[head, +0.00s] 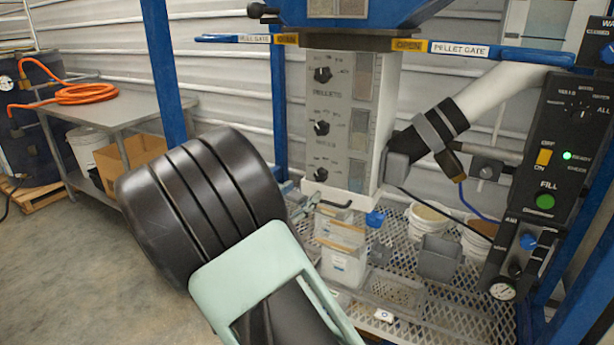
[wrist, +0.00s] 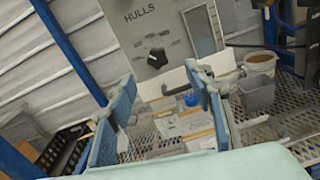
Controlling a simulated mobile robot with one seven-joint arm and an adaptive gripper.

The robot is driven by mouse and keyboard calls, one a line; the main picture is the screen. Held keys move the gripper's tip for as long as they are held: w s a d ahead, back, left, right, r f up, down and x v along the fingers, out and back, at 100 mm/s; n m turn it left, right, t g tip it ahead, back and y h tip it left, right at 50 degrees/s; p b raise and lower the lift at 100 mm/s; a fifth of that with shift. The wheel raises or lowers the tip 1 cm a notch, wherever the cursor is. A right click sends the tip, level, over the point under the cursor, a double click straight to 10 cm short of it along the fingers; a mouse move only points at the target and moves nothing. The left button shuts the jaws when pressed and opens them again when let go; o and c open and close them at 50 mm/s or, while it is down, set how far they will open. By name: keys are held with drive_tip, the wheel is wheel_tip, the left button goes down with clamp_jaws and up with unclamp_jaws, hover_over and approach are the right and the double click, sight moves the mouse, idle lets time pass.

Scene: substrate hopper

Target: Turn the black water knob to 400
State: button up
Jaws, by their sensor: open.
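In the head view, the black control panel (head: 555,150) stands at the right edge. The gripper touches no knob that I can see. In the head view my arm hides part of the hopper's lower left.
The grey hopper panel (head: 333,100) carries several black knobs. Blue posts, a pale slanted pipe (head: 495,90) and the blue pellet gate bar (head: 500,53) surround it. Buckets (head: 428,215) and bins stand on the mesh platform (head: 455,298). A steel table (head: 125,105) stands left.

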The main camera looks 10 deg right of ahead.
sight(319, 177)
drive_tip(key=x, duration=1)
drive_tip(key=shift+w+f, duration=0.25)
drive_tip(key=shift+w, duration=0.15)
drive_tip(key=shift+b, duration=0.3)
drive_tip(key=c, duration=1.2)
